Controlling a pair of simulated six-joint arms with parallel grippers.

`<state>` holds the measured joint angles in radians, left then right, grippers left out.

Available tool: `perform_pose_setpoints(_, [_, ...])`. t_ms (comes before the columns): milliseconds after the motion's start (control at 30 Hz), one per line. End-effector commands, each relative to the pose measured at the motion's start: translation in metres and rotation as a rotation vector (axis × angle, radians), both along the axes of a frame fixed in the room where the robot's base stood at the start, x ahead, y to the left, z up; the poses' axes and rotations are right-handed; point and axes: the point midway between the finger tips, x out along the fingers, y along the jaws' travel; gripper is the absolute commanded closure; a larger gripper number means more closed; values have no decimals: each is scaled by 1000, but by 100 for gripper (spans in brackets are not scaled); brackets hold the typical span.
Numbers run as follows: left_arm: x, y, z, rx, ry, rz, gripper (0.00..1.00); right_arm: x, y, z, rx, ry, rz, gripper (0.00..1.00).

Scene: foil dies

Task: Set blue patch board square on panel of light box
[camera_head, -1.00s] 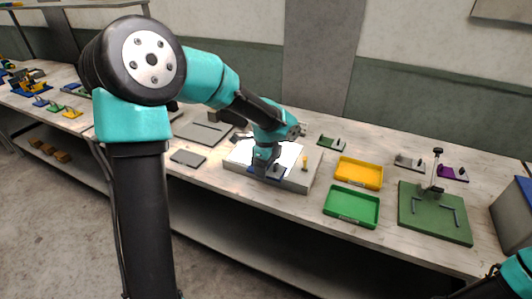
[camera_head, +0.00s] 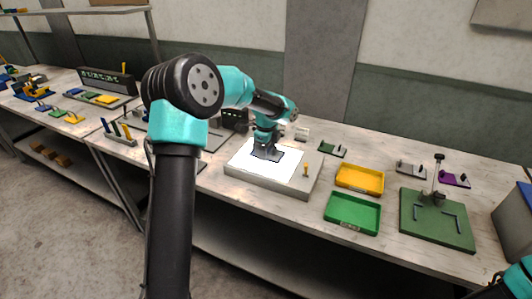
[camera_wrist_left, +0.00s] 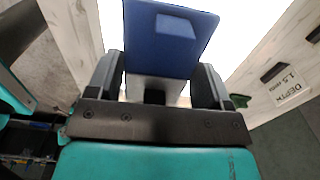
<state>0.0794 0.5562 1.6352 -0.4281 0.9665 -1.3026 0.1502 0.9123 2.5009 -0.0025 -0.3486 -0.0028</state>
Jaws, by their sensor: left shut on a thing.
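The light box (camera_head: 250,179) is a low pale grey box on the bench, with a bright white panel (camera_head: 284,171) on top. My left gripper (camera_head: 265,147) is over the back middle of the panel, shut on the blue patch board. The patch board (camera_head: 272,154) looks dark against the glare. In the left wrist view the patch board (camera_wrist_left: 150,45) is a blue plate with a raised block, between the fingers of my gripper (camera_wrist_left: 158,80). Whether it touches the panel I cannot tell. Only part of my right arm shows at the lower right corner; its gripper is out of view.
A small yellow peg (camera_head: 306,168) stands at the light box's right side. A yellow tray (camera_head: 360,178) and a green tray (camera_head: 352,213) lie to the right, then a green fixture (camera_head: 435,218) with an upright post. A rack of sticks (camera_head: 119,133) stands left.

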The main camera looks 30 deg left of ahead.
Motion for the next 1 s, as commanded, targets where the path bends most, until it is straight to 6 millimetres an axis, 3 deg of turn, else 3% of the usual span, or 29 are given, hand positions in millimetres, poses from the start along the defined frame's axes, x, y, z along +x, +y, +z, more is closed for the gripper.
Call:
perform_pose_setpoints(100, [17,10,-2,0,-1,2,50,0,0,0,0,0,0,57])
perform_pose_setpoints(233, [25,16,-3,0,-1,1,50,0,0,0,0,0,0,57])
perform_pose_setpoints(567, [26,16,-3,0,0,0,50,0,0,0,0,0,0,57])
perform_pose_setpoints(833, [26,16,-32,0,2,0,50,0,0,0,0,0,0,57])
perform_pose_setpoints(1000, [26,16,-38,0,-2,0,50,0,0,0,0,0,0,57])
